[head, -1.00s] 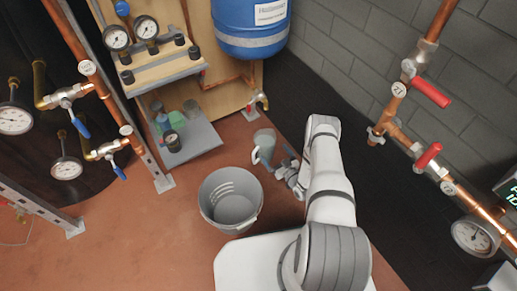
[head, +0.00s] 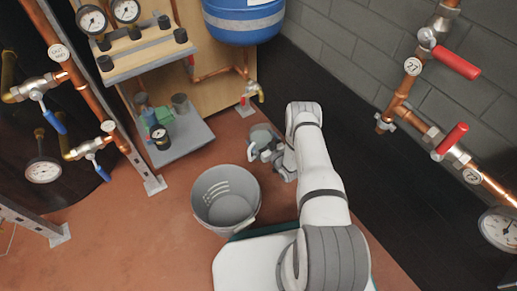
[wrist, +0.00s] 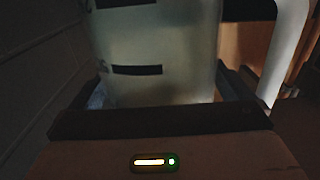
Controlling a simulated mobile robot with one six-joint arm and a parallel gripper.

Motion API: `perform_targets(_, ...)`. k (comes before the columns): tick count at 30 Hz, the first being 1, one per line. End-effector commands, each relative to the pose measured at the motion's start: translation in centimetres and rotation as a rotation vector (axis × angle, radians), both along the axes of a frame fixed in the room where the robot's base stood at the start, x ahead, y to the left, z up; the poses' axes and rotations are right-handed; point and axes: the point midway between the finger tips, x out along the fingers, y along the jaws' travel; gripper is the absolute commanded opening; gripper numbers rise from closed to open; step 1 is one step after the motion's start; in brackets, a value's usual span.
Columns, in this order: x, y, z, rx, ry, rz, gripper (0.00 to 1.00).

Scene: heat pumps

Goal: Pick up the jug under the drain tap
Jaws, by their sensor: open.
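The jug (head: 262,133) is grey and translucent and stands on the floor below the brass drain tap (head: 257,91). My gripper (head: 266,153) is at the jug's near side and hides part of it. In the wrist view the pale jug body (wrist: 155,50), with dark marks on it, fills the space between the fingers of my open gripper (wrist: 160,98). The jug's light handle (wrist: 288,55) is at the right, outside the fingers. I cannot tell whether either finger touches the jug.
A grey bucket (head: 226,198) stands on the floor just left of my arm. A low shelf (head: 183,140) with small containers is left of the jug. A blue tank (head: 243,20) hangs above. Pipes with red-handled valves (head: 456,62) run along the right wall.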

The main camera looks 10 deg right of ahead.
Motion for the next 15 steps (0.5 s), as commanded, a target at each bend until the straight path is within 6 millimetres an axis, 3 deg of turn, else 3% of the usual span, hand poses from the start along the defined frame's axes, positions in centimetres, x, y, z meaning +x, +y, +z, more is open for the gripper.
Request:
perform_targets(5, 0.02, 0.01, 0.09, 0.000, 0.000, 0.000, 1.00)
perform_targets(15, 0.00, 0.03, 0.08, 0.000, 0.000, 0.000, 0.72)
